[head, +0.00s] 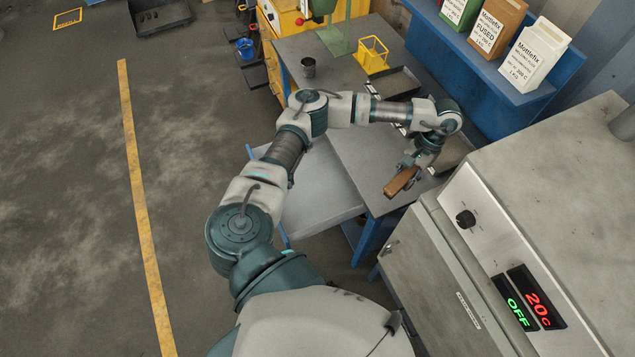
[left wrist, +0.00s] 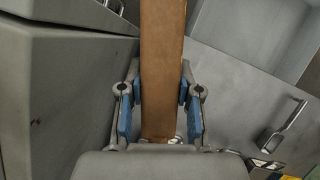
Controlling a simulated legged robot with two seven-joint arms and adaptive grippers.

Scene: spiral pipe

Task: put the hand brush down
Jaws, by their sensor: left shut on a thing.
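The hand brush (head: 402,181) shows in the head view as a brown wooden piece at the end of my left arm, over the right edge of the grey workbench. In the left wrist view the brush (left wrist: 162,60) runs up the middle as a long brown wooden strip. My left gripper (left wrist: 161,100) is shut on it, with a blue-padded finger on each side. The gripper (head: 412,168) also shows in the head view, low near the bench corner. I cannot tell whether the brush touches the bench. Its bristles are not visible. My right gripper is not in view.
The grey workbench (head: 368,160) has bare room left of the brush. A grey oven (head: 535,190) with a lit display stands close on the right. A yellow basket (head: 372,55) and dark cup (head: 308,67) stand farther back. A blue shelf (head: 480,60) holds cartons.

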